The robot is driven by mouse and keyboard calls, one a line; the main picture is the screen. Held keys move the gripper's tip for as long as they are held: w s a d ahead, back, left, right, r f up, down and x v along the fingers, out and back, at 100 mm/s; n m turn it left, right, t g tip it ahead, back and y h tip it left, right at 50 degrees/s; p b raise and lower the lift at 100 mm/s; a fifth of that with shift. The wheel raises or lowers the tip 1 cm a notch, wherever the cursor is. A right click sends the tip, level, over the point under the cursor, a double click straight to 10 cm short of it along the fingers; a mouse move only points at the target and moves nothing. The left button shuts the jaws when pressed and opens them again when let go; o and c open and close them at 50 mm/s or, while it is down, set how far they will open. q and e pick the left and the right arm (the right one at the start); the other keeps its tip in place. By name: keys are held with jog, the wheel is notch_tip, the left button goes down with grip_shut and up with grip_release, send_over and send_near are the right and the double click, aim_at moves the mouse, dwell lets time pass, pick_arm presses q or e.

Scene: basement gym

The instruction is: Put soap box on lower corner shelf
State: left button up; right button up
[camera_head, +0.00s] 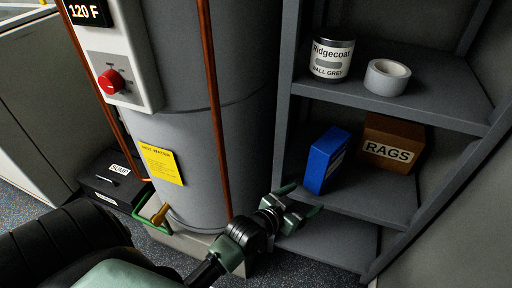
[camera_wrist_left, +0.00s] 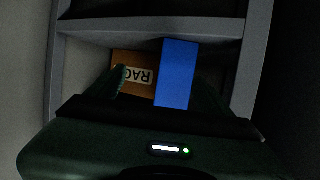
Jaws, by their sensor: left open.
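A blue box (camera_head: 325,159), which I take to be the soap box, stands upright and slightly turned on the grey shelf board (camera_head: 372,201) below the paint can's board. It also shows in the left wrist view (camera_wrist_left: 176,73), between my open fingers. My left gripper (camera_head: 300,202) is open and empty, in front of that board's front left edge, with a gap to the blue box. In the wrist view the gripper (camera_wrist_left: 160,76) points at the shelf. A lower shelf board (camera_head: 335,245) lies beneath and looks bare where it shows. My right gripper is not in view.
A brown RAGS box (camera_head: 393,142) stands close right of the blue box. A paint can (camera_head: 331,59) and tape roll (camera_head: 387,77) sit on the board above. A grey tank (camera_head: 225,120) with copper pipes stands left of the shelf upright (camera_head: 287,90).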

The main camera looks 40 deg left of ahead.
pick_arm(q)
jog(key=s+f+g+y, duration=0.1)
jog(key=s+f+g, duration=0.4)
jog(key=s+f, duration=0.3)
jog(key=s+a+f+g+y, duration=0.1)
jog(key=s+f+g, duration=0.5)
jog(key=s, duration=0.9)
notch_tip(320, 180, down, 3)
jog(key=shift+s+f, duration=0.2)
jog(key=shift+s, duration=0.15)
